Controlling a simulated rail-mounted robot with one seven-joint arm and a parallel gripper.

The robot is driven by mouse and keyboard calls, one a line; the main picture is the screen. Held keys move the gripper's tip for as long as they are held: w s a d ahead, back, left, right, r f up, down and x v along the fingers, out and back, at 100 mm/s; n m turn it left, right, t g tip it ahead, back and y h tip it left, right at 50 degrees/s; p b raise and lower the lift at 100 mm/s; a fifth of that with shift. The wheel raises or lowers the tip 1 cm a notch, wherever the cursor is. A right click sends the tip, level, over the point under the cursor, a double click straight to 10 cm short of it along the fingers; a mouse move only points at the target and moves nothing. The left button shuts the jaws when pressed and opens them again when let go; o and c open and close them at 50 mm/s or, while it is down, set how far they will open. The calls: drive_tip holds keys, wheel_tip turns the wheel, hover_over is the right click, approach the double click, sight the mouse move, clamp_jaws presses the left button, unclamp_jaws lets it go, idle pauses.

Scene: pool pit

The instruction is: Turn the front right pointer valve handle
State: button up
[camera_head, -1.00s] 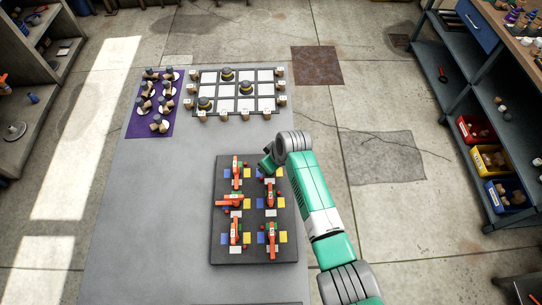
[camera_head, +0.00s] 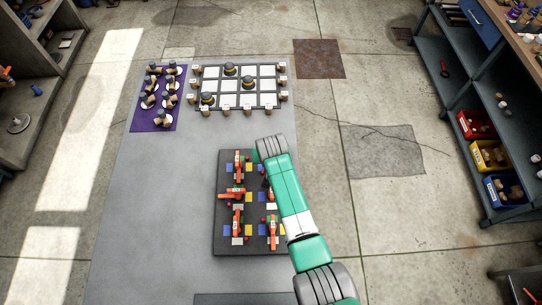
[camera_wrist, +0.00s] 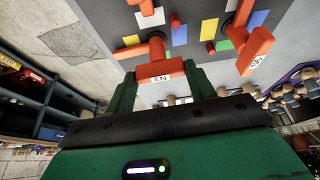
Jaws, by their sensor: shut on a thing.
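A dark board (camera_head: 255,250) on the grey table carries two columns of orange pointer valve handles with colored patches around them. The near right handle (camera_head: 273,232) points along the board, and the middle left handle (camera_head: 231,194) lies crosswise. My gripper (camera_wrist: 161,78) is shut on an orange handle (camera_wrist: 153,52) with a small white label, at the far end of the right column. A second labelled handle (camera_wrist: 246,48) shows beside it in the wrist view. In the head view my arm hides the gripped handle and much of the right column.
A white-squared grid board (camera_head: 238,102) with knobs and a purple mat (camera_head: 146,120) with several small pieces lie farther along the table. Shelving with colored bins (camera_head: 489,155) stands to the right. The table left of the valve board is clear.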

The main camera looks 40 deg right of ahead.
idle(0.4)
drive_tip(key=o, duration=1)
drive_tip(key=p+v, duration=0.1)
drive_tip(key=v, duration=0.6)
drive_tip(key=shift+s+a+r+p, duration=0.1)
drive_tip(key=shift+a+r+p, duration=0.05)
drive_tip(key=shift+r+p, duration=0.2)
drive_tip(key=shift+r, duration=0.1)
